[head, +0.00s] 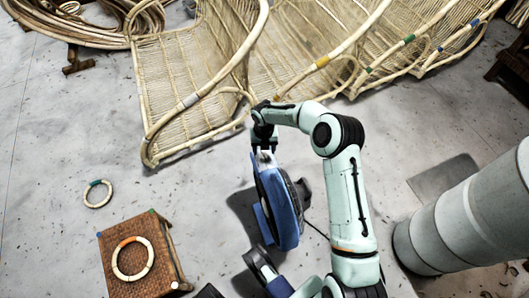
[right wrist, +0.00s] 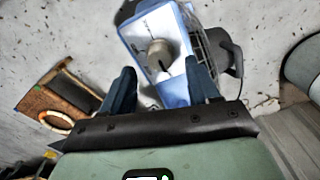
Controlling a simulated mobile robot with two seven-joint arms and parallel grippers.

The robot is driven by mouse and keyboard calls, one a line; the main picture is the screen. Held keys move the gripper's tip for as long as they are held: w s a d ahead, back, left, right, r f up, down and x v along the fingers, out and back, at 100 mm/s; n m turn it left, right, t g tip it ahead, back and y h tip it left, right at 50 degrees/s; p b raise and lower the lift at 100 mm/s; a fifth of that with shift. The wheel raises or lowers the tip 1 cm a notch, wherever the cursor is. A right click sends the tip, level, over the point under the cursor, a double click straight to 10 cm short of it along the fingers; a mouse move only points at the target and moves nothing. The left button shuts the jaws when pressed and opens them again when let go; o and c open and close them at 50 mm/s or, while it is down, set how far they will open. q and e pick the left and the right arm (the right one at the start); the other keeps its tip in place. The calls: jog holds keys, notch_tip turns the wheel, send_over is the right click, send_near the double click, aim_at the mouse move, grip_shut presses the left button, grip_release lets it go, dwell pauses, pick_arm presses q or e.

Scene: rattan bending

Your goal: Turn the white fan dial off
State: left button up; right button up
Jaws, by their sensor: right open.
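The fan (head: 277,208) is a blue box-like body with a dark round part on its right side, standing on the floor in the middle of the head view. My right gripper (head: 264,141) is over the fan's top end. In the right wrist view its two dark fingers (right wrist: 160,85) are spread apart, with the dial between and beyond their tips; I see no contact.
Large woven rattan frames (head: 190,90) lie across the back. A woven stool (head: 160,282) with a rattan ring (head: 132,258) on it stands at lower left, and another ring (head: 97,194) lies on the floor. A grey cylinder (head: 470,220) stands at right.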

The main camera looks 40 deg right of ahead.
aim_at(264, 155)
pick_arm(q)
jog(key=shift+t, duration=0.6)
jog(key=w+r+p, duration=0.1)
jog(key=w+r, duration=0.1)
jog(key=w+d+r+p, duration=0.1)
jog(key=r, duration=0.1)
jog(key=shift+w+r, duration=0.1)
jog(key=shift+w, duration=0.3)
pick_arm(e)
notch_tip(264, 155, up, 9)
